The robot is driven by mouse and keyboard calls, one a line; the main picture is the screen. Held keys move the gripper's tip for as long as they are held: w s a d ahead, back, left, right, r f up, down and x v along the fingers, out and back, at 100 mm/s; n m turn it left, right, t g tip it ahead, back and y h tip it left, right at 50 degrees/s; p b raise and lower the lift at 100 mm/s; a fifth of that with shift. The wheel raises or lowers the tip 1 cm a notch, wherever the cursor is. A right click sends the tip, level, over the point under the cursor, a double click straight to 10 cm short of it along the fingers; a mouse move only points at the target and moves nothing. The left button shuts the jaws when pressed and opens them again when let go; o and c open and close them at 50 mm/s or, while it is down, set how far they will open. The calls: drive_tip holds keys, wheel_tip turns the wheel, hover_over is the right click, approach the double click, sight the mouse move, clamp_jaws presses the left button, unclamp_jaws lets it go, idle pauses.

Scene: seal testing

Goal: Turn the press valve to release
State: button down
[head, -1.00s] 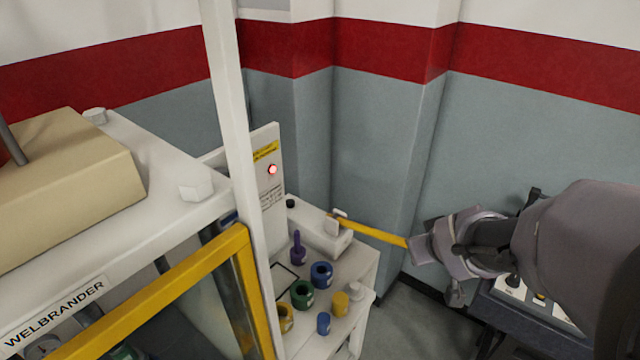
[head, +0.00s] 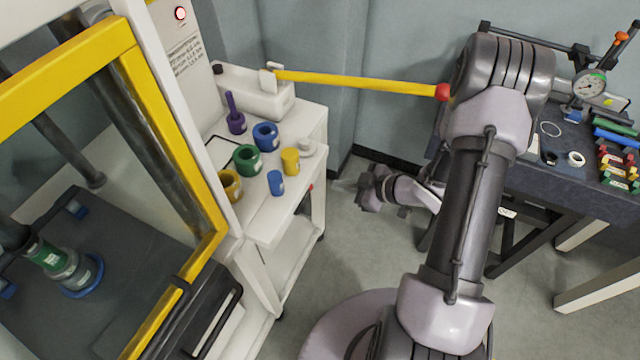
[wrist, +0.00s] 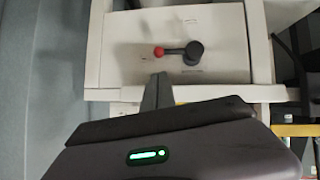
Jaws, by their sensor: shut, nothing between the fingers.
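The valve (wrist: 195,53) is a black lever with a red ball end on a white panel in the wrist view. The lever lies level, with the red ball to the left of its dark round hub. In the head view a small red spot (head: 310,188) shows on the cart's side. My gripper (wrist: 157,84) is shut and empty, its fingers just below the lever in the picture and not visibly touching it. In the head view my gripper (head: 362,194) is low, right of the cart. The yellow-framed press (head: 130,75) stands at the left with a green and grey stack inside.
A yellow pump handle (head: 350,83) with a red knob reaches right from a white pump (head: 255,98). The white cart (head: 265,215) carries several coloured rings and plugs. A dark bench (head: 560,190) with a dial gauge stands at right. Floor between cart and bench is open.

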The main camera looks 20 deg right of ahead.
drive_tip(key=b+x, duration=0.3)
drive_tip(key=x, duration=0.6)
drive_tip(key=shift+w+a+f, duration=0.2)
drive_tip(key=shift+w+f, duration=0.05)
drive_tip(key=shift+a, duration=0.1)
